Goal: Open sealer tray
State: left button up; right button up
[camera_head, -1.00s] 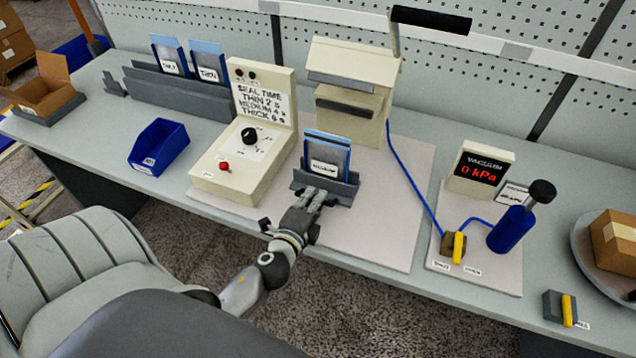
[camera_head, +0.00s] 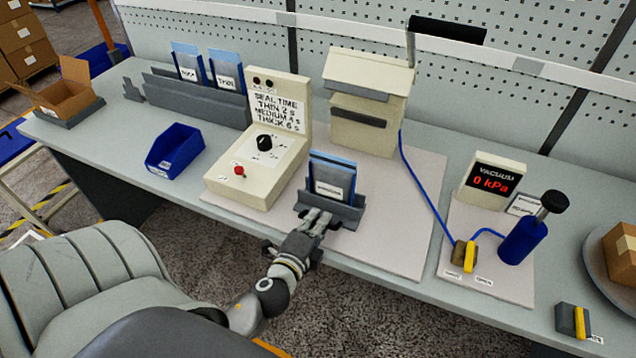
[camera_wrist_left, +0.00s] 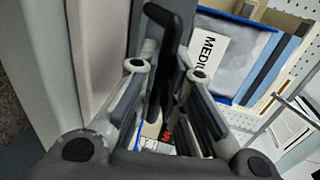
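The cream sealer (camera_head: 362,125) stands at the back of the bench with a dark slot in its front and a black-handled lever raised on its right. In front of it a dark grey holder (camera_head: 350,212) carries upright blue-edged pouches (camera_head: 331,180). A pouch labelled "MEDI..." (camera_wrist_left: 225,55) fills the upper right of the left wrist view. My left gripper (camera_head: 318,216) is at the front of the holder. In the wrist view its two fingers (camera_wrist_left: 168,85) stand on either side of a dark bent bar; whether they grip it is unclear. My right gripper is out of view.
A control box with seal times (camera_head: 262,150) stands left of the holder, and a blue bin (camera_head: 174,150) beyond it. A vacuum gauge (camera_head: 490,180), yellow-handled valve (camera_head: 464,256) and blue cylinder (camera_head: 522,241) are at right. An open carton (camera_head: 68,97) sits far left.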

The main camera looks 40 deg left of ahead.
pick_arm(q)
jog(key=o, duration=0.4)
jog(key=v, duration=0.7)
jog(key=shift+s, duration=0.2)
jog(key=shift+r, duration=0.1)
dwell(0.3)
